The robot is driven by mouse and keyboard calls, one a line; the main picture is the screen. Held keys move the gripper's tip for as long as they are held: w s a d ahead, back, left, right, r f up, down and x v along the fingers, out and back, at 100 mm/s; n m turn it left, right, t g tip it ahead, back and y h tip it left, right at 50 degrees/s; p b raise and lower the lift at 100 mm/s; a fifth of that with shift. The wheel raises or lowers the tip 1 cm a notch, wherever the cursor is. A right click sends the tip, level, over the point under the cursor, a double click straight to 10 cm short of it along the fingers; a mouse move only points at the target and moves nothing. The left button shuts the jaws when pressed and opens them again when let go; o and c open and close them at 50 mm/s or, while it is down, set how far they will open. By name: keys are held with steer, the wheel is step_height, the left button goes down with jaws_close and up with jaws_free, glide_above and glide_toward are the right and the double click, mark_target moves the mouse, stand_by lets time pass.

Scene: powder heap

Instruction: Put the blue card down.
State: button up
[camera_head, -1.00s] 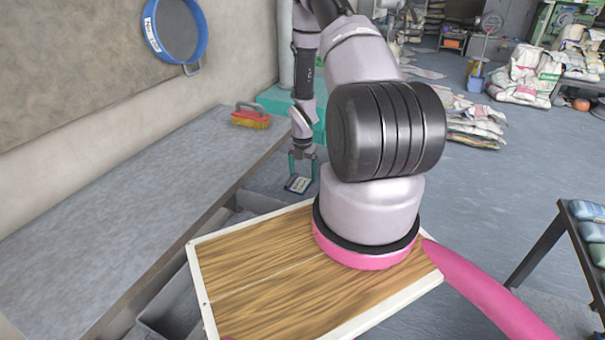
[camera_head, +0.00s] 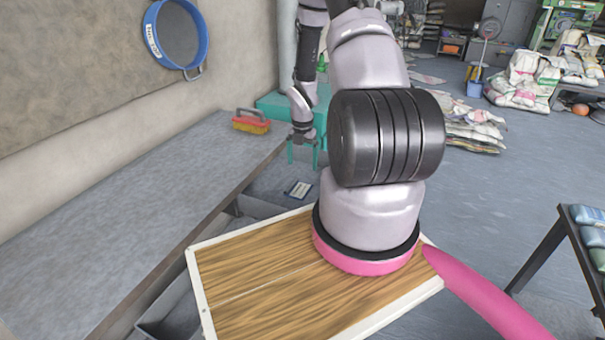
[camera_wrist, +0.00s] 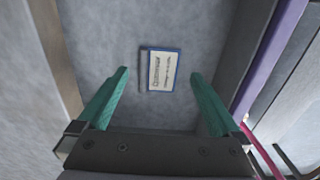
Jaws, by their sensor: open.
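The blue card (camera_head: 299,189) lies flat on the grey floor of a bin beyond the wooden board. It has a blue edge and a white printed label, and it also shows in the wrist view (camera_wrist: 163,71). My gripper (camera_head: 303,152) is above and behind the card, clear of it. In the wrist view its two green fingers (camera_wrist: 159,84) are spread wide, with the card lying beyond and between them, touching neither.
A blue-rimmed sieve (camera_head: 204,45) hangs on the wall. The wooden board (camera_head: 255,280) is in front. A dark table (camera_head: 560,225) stands at the right.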

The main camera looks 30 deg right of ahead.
steer(key=s+a+r+m+t, duration=0.1)
steer(key=a+r+m, duration=0.2)
steer(key=r+m, duration=0.85)
steer(key=s+a+r+m+t, duration=0.2)
steer(key=a+r, duration=0.1)
steer(key=r, duration=1.7)
steer(key=s+a+r+m+t+y, duration=0.1)
steer(key=s+a+r+m+t, duration=0.1)
steer(key=s+a+r+m, duration=0.3)
steer(key=s+a+r+m+t+y, duration=0.1)
steer(key=s+a+r+m, duration=0.4)
steer(key=s+r+m, duration=0.6)
steer(key=s+r+t, duration=0.1)
steer(key=s, duration=0.2)
steer(key=shift+a, duration=0.25)
steer(key=shift+w, duration=0.1)
